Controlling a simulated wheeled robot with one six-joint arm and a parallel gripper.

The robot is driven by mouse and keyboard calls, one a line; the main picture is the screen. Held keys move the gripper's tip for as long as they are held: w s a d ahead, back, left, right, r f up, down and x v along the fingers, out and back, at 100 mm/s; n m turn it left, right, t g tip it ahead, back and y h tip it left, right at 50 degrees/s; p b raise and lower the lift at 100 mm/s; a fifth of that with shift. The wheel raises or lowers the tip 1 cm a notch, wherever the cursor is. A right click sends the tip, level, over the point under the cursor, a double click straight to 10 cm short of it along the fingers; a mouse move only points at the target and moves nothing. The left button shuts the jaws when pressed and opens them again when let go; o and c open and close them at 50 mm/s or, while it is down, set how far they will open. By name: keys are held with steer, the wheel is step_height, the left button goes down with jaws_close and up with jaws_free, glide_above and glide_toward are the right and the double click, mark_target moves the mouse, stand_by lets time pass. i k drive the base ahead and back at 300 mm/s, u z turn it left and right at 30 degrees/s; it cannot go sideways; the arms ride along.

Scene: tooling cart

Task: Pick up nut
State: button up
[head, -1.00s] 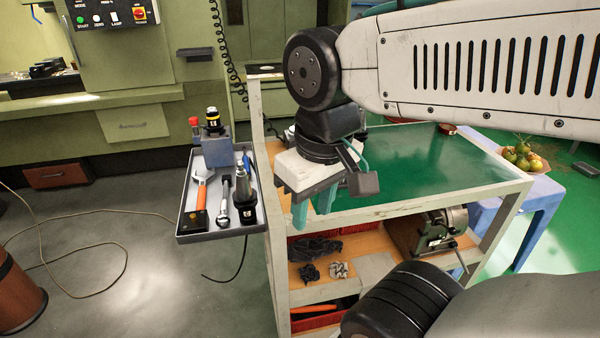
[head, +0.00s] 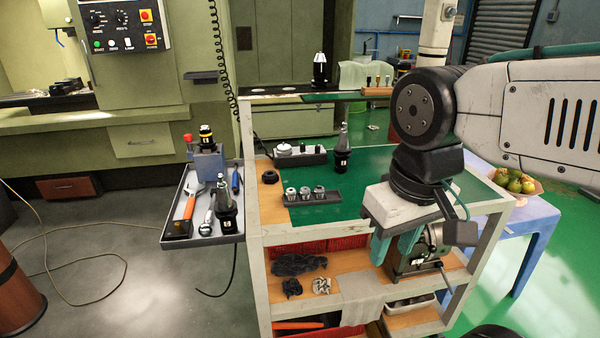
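A small dark ring-shaped piece (head: 270,177), which looks like the nut, lies on the wooden left strip of the cart's top (head: 370,206). It is too small to make out its details. My gripper (head: 391,255) hangs at the front right of the cart, pointing down. Its two teal fingers are apart with nothing visible between them. It is well to the right of the dark piece and nearer to the camera.
A grey holder (head: 314,199) with several collets stands right of the dark piece. Behind are a block with small parts (head: 297,155) and an upright tool holder (head: 342,150). A side tray (head: 176,216) holds tools. A vise (head: 408,254) sits on the lower shelf. The green mat's middle is clear.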

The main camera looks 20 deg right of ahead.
mark_target(270, 176)
steer(key=z, duration=0.05)
steer(key=i, duration=1)
